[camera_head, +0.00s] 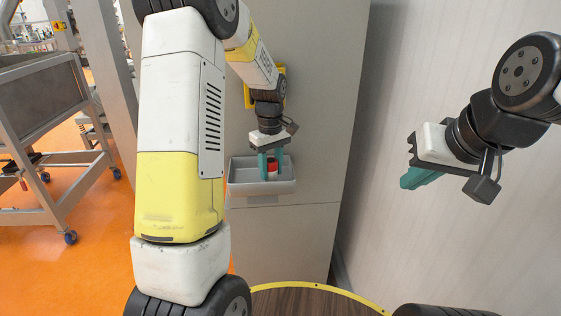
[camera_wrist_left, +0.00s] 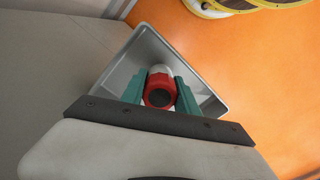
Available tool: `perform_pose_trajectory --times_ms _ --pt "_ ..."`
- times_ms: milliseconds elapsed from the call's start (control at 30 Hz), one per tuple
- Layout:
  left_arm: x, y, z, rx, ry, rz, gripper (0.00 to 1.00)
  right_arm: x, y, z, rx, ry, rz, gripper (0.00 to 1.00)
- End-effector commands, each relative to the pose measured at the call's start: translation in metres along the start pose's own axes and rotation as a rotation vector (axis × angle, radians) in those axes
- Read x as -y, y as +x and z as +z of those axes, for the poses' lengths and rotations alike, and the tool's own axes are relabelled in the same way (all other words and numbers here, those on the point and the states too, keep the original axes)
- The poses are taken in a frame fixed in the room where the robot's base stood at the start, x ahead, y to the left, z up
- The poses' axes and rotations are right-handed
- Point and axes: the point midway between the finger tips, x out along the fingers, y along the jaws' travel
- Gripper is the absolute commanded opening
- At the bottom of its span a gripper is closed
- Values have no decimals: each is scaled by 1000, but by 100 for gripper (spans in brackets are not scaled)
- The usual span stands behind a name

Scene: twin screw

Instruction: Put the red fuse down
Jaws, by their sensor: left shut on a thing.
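The red fuse (camera_head: 272,165) is between the teal fingers of my left gripper (camera_head: 271,166). In the left wrist view the fuse (camera_wrist_left: 160,90) shows its red ring-shaped end with a dark centre and a pale body beyond it. My left gripper (camera_wrist_left: 160,96) is shut on it, one finger on each side. The fuse is over or inside a small grey tray (camera_head: 240,187) on the cabinet front; I cannot tell whether it touches the tray floor. My right gripper (camera_head: 415,178) hangs empty at the right, its teal fingers seen side-on, so its opening cannot be told.
The tray is fixed to a tall beige cabinet (camera_head: 310,120). A pale wall (camera_head: 430,80) stands at the right. A grey metal cart (camera_head: 40,100) stands at the left on the orange floor (camera_head: 90,260). A round yellow-edged wooden top (camera_head: 310,300) is at the bottom.

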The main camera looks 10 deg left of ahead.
Motion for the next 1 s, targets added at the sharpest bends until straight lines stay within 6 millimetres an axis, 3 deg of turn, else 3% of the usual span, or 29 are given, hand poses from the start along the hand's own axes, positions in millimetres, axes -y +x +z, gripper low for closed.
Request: perform_pose_trajectory --times_ms 500,533,633,1000 --pt "0 12 0 0 0 0 0 0 0 0 0 0 0 0" --pt "0 12 0 0 0 0 38 0 0 0 0 0 0 0" --pt "0 12 0 0 0 0 58 0 0 0 0 0 0 0" --pt "0 9 0 0 0 0 58 0 0 0 0 0 0 0"
